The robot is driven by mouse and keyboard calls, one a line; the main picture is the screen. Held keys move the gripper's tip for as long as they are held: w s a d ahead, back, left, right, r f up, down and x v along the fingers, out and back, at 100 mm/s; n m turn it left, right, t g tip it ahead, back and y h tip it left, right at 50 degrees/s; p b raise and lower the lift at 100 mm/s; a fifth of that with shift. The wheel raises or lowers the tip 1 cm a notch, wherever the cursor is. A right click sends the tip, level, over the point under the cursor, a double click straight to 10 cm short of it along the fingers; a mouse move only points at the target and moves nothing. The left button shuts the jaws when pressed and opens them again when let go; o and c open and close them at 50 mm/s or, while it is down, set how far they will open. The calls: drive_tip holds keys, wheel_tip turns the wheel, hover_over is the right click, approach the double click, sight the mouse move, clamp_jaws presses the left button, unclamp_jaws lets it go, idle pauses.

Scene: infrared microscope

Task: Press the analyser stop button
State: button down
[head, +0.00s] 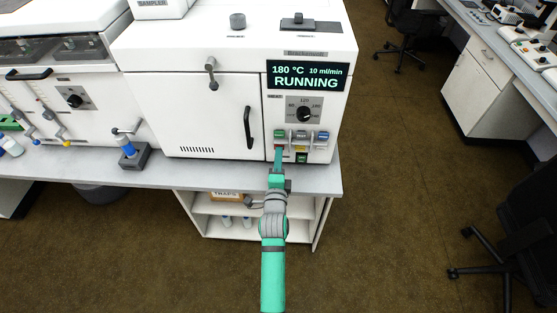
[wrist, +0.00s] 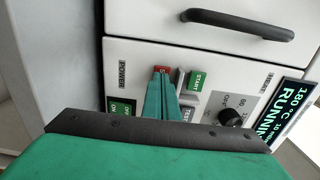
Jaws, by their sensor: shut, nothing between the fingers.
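The white analyser (head: 193,110) has a dark display (head: 307,76) reading 180 °C, 10 ml/min and RUNNING. The red stop button (wrist: 161,69) shows in the wrist view beside the green START button (wrist: 196,80); its label is mostly hidden. In the head view the START button (head: 280,134) is at the left of the upper button row. My gripper (head: 278,150) is shut and empty, its green fingertips at the red button. In the wrist view the fingertips (wrist: 161,80) overlap the red button's lower edge. I cannot tell whether they touch it.
A dial (head: 304,114) sits above the buttons. A green power switch (head: 302,157) is just right of my fingers; its ON and OFF faces (wrist: 122,108) show in the wrist view. A black door handle (head: 249,128) is to the left. Open shelves (head: 207,207) stand below the bench.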

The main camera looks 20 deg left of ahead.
drive_tip(key=shift+x, duration=1.05)
drive_tip(key=shift+r, duration=0.1)
drive_tip(key=v, duration=1.4)
drive_tip(key=shift+s, duration=0.25)
